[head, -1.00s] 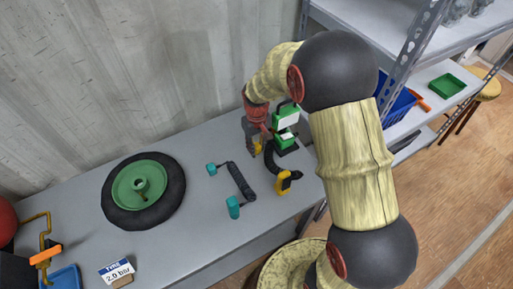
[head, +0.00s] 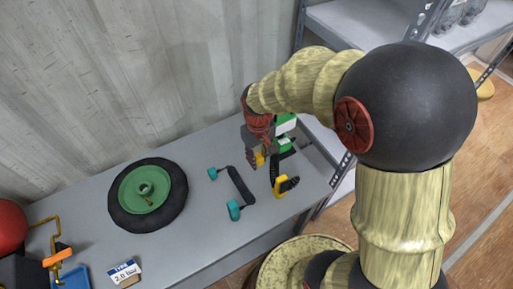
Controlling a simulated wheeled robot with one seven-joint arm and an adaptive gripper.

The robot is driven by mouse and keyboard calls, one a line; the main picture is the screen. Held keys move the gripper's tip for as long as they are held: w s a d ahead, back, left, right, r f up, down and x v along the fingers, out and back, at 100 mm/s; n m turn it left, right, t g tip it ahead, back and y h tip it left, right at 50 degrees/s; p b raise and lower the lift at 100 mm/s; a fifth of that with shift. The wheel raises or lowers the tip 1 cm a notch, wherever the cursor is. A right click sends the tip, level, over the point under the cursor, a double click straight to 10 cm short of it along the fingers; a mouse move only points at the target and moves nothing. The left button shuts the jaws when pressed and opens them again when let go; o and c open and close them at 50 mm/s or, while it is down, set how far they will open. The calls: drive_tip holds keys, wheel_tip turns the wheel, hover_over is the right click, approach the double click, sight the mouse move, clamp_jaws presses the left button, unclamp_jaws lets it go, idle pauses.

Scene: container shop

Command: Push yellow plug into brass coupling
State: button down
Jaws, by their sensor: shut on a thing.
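My gripper (head: 257,160) is over the right part of the grey bench, near the green and white device. It is shut on a small yellow part, which looks like the yellow plug (head: 260,158) on one end of a black hose (head: 274,168). The hose hangs down to a second yellow end (head: 286,186) at the right. The fingers partly hide the held plug. I cannot clearly make out a brass coupling. A small brass-coloured piece (head: 147,198) shows in the green hub of the black wheel (head: 175,203), but I cannot tell what it is.
A black hose with teal ends (head: 240,185) lies left of my gripper. The green and white device (head: 285,125) stands close behind it. A "2.0 bar" sign (head: 124,271), a bent yellow pipe (head: 52,235) and a blue tray (head: 73,278) are at the left. The bench front is mostly clear.

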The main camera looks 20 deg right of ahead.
drive_tip(key=shift+s+a+r+p, duration=0.15)
drive_tip(key=shift+s+r, duration=0.15)
drive_tip(key=shift+s, duration=0.35)
drive_tip(key=shift+s+a+r+p, duration=0.15)
drive_tip(key=shift+s+r, duration=0.1)
drive_tip(key=shift+s, duration=0.4)
drive_tip(key=shift+s+a+r+p, duration=0.15)
drive_tip(key=shift+s+r, duration=0.15)
drive_tip(key=shift+s, duration=0.35)
drive_tip(key=shift+w, duration=0.1)
drive_tip(key=w+d+f+m, duration=0.1)
drive_tip(key=w, duration=0.6)
drive_tip(key=w+d+f+m, duration=0.1)
drive_tip(key=w+d+f, duration=0.1)
drive_tip(key=w, duration=0.5)
drive_tip(key=shift+w+d+f, duration=0.15)
drive_tip(key=shift+w, duration=0.25)
drive_tip(key=shift+s, duration=0.1)
